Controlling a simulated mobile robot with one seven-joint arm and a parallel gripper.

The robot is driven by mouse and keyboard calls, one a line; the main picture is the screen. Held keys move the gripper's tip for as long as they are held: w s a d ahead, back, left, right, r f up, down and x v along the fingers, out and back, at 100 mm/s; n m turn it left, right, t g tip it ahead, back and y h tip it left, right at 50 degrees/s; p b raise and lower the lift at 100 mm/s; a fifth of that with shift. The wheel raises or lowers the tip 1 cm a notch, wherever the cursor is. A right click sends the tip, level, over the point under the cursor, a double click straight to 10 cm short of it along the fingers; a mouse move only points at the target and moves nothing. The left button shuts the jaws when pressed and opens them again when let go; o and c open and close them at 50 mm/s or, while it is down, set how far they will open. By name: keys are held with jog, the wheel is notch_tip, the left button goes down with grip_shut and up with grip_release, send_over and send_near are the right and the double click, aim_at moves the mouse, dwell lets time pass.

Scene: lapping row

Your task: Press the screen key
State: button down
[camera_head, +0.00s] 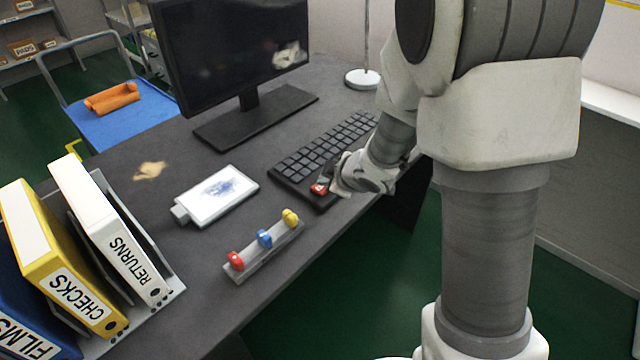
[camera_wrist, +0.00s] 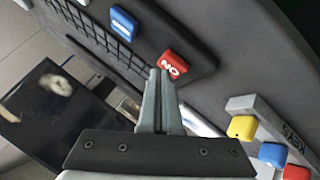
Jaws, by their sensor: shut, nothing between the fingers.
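A red key (camera_head: 319,188) sits at the near end of the black keyboard (camera_head: 292,171) on the desk. In the wrist view the red key (camera_wrist: 174,65) shows white letters that look like "ON". A blue key (camera_wrist: 122,23) sits farther along the keyboard (camera_wrist: 95,37) in that view. My gripper (camera_head: 332,184) is low over the keyboard's near end, beside the red key. In the wrist view the closed fingertips of my gripper (camera_wrist: 160,75) are at the red key's edge, with nothing between them. I cannot tell whether they touch it.
A monitor (camera_head: 240,50) stands behind the keyboard. A grey rack (camera_head: 262,254) with red, blue and yellow pieces lies near the desk's front edge. A white device (camera_head: 217,197) lies left of the keyboard. Binders (camera_head: 105,225) stand at the left. Bare desk (camera_head: 150,200) lies between.

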jog(key=shift+r, duration=0.1)
notch_tip(320, 180, up, 6)
jog(key=p, duration=0.5)
jog(key=shift+p, duration=0.3)
